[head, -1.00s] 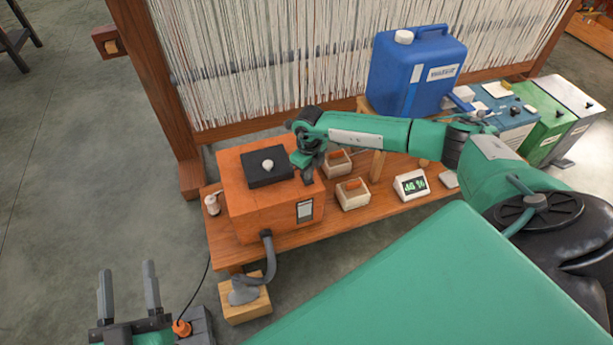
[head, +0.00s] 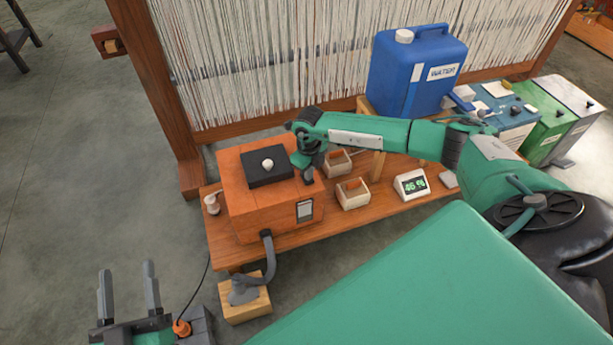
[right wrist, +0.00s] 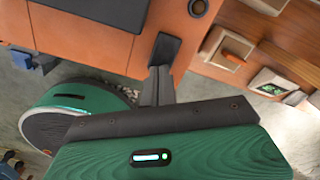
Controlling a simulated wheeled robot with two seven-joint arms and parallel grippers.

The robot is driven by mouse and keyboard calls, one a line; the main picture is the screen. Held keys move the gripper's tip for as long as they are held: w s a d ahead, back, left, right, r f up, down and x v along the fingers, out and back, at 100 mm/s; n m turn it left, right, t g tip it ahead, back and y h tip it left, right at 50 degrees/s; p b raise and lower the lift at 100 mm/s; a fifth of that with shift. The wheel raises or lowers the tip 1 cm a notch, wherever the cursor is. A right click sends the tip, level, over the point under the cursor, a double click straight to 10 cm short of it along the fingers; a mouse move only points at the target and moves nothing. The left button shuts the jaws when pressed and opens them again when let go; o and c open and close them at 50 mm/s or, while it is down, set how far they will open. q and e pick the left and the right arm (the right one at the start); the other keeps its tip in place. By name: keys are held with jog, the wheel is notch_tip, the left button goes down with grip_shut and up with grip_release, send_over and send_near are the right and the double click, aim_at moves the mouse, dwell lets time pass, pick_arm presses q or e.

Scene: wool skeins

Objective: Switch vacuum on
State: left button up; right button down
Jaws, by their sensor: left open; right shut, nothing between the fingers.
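The vacuum appears to be the orange box (head: 255,208) on the low wooden bench, with a black lid and white knob on top and a grey hose (head: 269,262) at its front. In the right wrist view, a black paddle (right wrist: 165,50) lies on the orange surface (right wrist: 95,45); it looks like a switch, but its position is unclear. My right gripper (head: 309,178) is shut and empty at the box's right top edge. Its fingertips (right wrist: 160,70) are at the paddle's near end; I cannot tell whether they touch. My left gripper (head: 128,288) is open and empty at lower left.
A blue canister (head: 412,75) stands behind, before the loom threads (head: 260,60). The floor at left is clear.

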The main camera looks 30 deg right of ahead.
jog(key=shift+f+b, duration=0.45)
jog(key=shift+f, duration=0.3)
dwell(0.4)
jog(key=shift+r+p, duration=2.8)
jog(key=shift+r, duration=0.7)
